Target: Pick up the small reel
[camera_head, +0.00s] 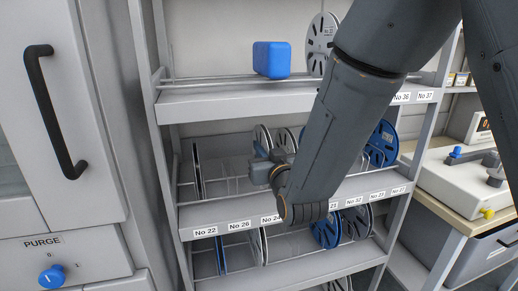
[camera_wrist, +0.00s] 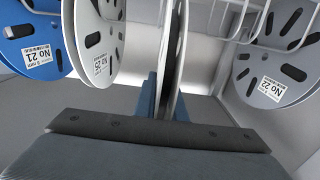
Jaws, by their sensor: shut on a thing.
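My gripper (camera_head: 266,166) reaches into the middle shelf of the trolley. In the wrist view its two blue-grey fingers (camera_wrist: 165,100) are shut on a thin reel (camera_wrist: 171,50), which stands upright and is seen edge-on. Its label is not visible, and its size is hard to judge. In the head view, pale reels (camera_head: 262,138) (camera_head: 286,139) stand behind the gripper; I cannot tell which one is held. My own arm hides part of the shelf.
In the wrist view, blue reel No 21 (camera_wrist: 32,48) and grey reel No 25 (camera_wrist: 98,40) stand left, close by. Grey reel No 22 (camera_wrist: 275,75) stands right. Wire dividers (camera_head: 230,180) separate slots. The upper shelf (camera_head: 230,103) holds a blue box (camera_head: 271,59) and a large white reel (camera_head: 321,35).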

